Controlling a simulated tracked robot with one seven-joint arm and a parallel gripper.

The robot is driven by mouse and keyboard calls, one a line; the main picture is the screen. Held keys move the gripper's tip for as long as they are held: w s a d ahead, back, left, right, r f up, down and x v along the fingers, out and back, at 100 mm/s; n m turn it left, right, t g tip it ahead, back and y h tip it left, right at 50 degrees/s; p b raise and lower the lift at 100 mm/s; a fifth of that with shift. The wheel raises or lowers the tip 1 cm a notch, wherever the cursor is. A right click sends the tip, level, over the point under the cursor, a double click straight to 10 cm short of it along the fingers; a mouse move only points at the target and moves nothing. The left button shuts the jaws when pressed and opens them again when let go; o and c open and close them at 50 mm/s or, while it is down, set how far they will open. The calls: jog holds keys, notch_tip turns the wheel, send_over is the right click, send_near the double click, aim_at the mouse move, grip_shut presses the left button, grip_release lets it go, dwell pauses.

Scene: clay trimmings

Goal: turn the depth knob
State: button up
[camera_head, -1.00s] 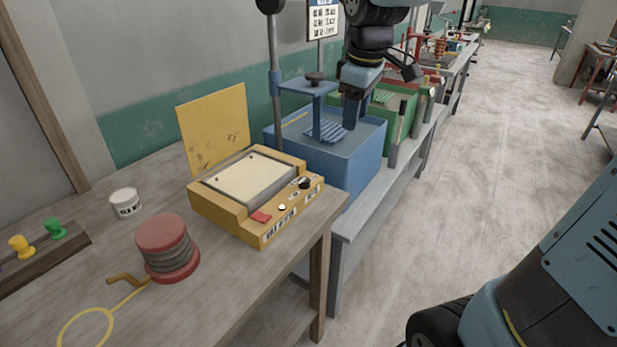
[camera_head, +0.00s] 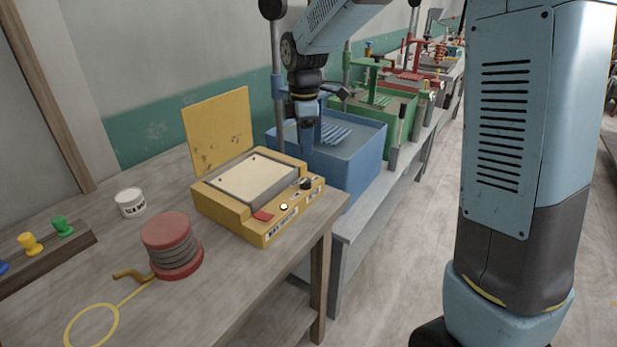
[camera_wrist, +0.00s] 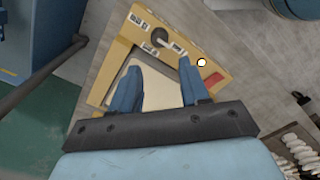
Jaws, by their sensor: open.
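A black knob (camera_head: 306,183) sits at the right end of the front panel of a yellow box (camera_head: 227,213) with its yellow lid raised. Its label is too small to read. The knob also shows in the wrist view (camera_wrist: 159,37), dark and round, with a pale bar beside it. My gripper (camera_head: 307,153) is above and behind the panel's right end, pointing down. In the wrist view my gripper (camera_wrist: 158,66) has its two blue fingers apart and nothing between them. The knob lies beyond the fingertips, untouched.
A lit white button (camera_head: 284,207) and a red switch (camera_head: 263,216) share the panel. A red spool (camera_head: 168,236) and a white jar (camera_head: 130,202) stand on the table.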

aim_at(306, 180)
notch_tip(306, 180, down, 11)
jog(key=shift+f, duration=0.1)
dwell(0.3)
jog(key=shift+d, duration=0.1)
jog(key=c, duration=0.7)
jog(key=shift+d, duration=0.25)
jog(key=shift+c, duration=0.2)
jog(key=shift+a, duration=0.2)
